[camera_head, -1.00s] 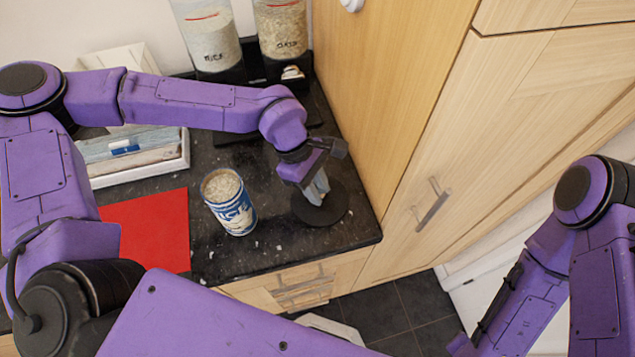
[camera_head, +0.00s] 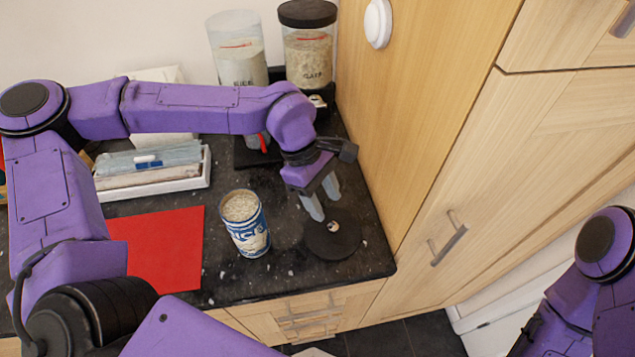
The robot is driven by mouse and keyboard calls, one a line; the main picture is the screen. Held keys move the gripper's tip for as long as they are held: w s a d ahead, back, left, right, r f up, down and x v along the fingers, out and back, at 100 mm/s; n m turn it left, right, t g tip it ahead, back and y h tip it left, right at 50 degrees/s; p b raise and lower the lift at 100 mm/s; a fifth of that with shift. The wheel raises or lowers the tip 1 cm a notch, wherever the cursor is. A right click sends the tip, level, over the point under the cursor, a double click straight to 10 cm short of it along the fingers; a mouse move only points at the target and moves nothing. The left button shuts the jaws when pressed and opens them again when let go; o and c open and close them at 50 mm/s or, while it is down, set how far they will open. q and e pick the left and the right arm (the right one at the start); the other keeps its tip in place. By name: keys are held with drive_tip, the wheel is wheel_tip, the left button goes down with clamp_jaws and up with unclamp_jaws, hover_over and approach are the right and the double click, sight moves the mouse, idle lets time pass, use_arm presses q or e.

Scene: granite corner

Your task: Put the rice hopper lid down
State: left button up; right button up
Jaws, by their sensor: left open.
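The rice hopper lid (camera_head: 331,243), a round black disc with a small light knob, lies flat on the granite counter near its front right corner. My left gripper (camera_head: 327,205) is open just above and behind the lid, its grey fingers apart and clear of the knob. The rice hopper (camera_head: 237,62), a clear container with pale contents, stands lidless at the back; my left arm hides part of its lower end. Only part of my right arm shows at the lower right, and its gripper is out of the picture.
A second hopper (camera_head: 308,48) with a black lid stands beside the rice hopper. An open blue and white can (camera_head: 246,224) of grain stands left of the lid. A red mat (camera_head: 165,250) and a white tray (camera_head: 150,184) lie further left. A tall wooden cupboard (camera_head: 420,100) borders the right.

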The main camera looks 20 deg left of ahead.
use_arm(q)
drive_tip(key=v, duration=0.6)
drive_tip(key=shift+r, duration=0.2)
drive_tip(key=shift+s, duration=0.1)
